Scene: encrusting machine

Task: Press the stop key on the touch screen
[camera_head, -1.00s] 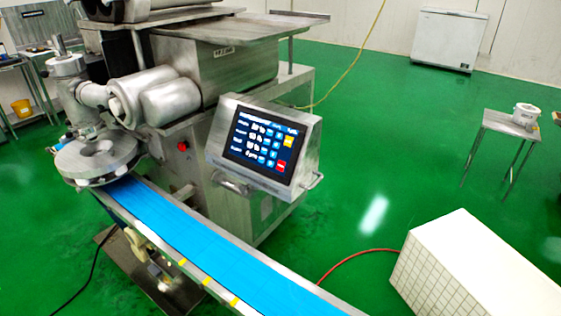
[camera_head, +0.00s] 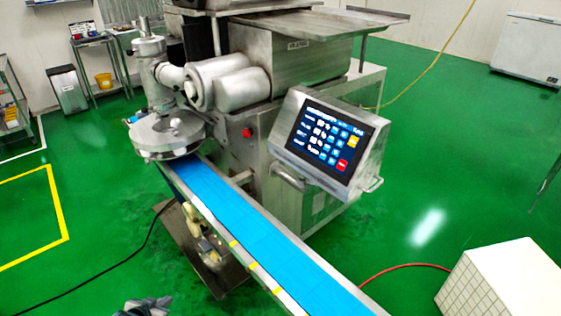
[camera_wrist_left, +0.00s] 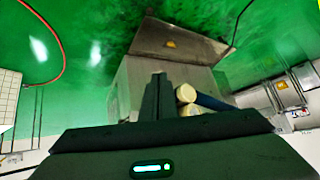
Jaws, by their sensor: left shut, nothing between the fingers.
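The touch screen (camera_head: 324,135) is lit on a tilted steel panel at the front of the encrusting machine, right of centre in the head view. It has rows of white and blue keys, a yellow key (camera_head: 353,142) and a red key (camera_head: 342,164) at its lower right; the lettering is too small to read. Part of my left gripper (camera_head: 145,306) shows at the bottom edge of the head view, well below and left of the screen. In the left wrist view its dark fingers (camera_wrist_left: 158,92) are together and empty. My right gripper is not in view.
A blue conveyor belt (camera_head: 240,222) runs from the machine toward the lower right, between my left gripper and the screen panel. A white tiled block (camera_head: 505,280) stands at the lower right. A red hose and black cable lie on the green floor. A round red button (camera_head: 247,132) is on the machine.

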